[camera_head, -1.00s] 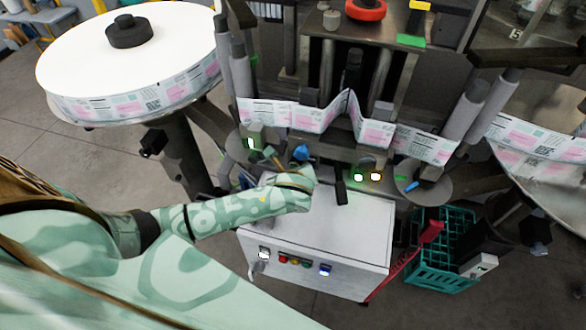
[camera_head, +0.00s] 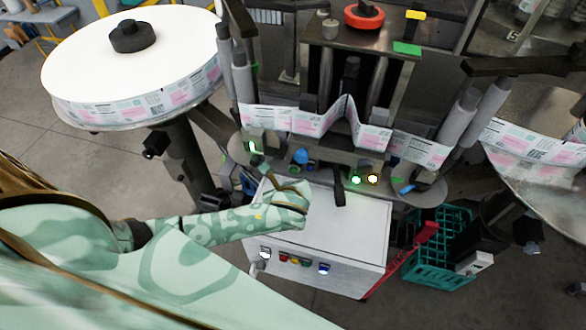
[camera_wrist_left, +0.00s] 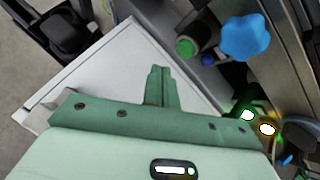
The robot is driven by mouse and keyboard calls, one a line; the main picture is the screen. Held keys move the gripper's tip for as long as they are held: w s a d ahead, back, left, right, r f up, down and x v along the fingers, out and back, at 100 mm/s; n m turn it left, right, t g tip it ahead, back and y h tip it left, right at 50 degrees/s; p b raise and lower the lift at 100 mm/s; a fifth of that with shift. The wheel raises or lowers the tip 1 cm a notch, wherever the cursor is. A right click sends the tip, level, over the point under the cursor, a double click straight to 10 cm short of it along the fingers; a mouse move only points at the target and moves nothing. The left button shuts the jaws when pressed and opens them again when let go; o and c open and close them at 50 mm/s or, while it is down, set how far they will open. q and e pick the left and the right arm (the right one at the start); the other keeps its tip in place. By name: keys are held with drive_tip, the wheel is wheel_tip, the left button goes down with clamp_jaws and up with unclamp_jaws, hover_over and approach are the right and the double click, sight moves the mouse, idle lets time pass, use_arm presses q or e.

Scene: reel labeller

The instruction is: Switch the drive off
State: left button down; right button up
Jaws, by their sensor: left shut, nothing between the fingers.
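The labeller's white control cabinet (camera_head: 335,230) stands below the label web. On its front are a white lit switch (camera_head: 265,253), a row of small red, yellow and green buttons (camera_head: 294,261) and a blue lit control (camera_head: 324,268). I cannot tell which control is the drive's. My left gripper (camera_head: 268,172) is above the cabinet's back left part, shut and empty. My right gripper is not in view.
Green and amber lamps (camera_head: 365,179) glow behind the cabinet. A black lever (camera_head: 340,190) sticks out over its top. A large label reel (camera_head: 80,60) stands left. A teal crate (camera_head: 440,255) stands on the floor right. The label web (camera_head: 310,122) runs across behind.

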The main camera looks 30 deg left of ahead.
use_arm(q)
drive_tip(key=shift+s+d+r+p, duration=0.1)
drive_tip(key=shift+s+d+p, duration=0.1)
drive_tip(key=shift+s+p, duration=0.45)
drive_tip(key=shift+s+d+p, duration=0.2)
drive_tip(key=shift+s+p, duration=0.1)
drive_tip(key=shift+s, duration=0.65)
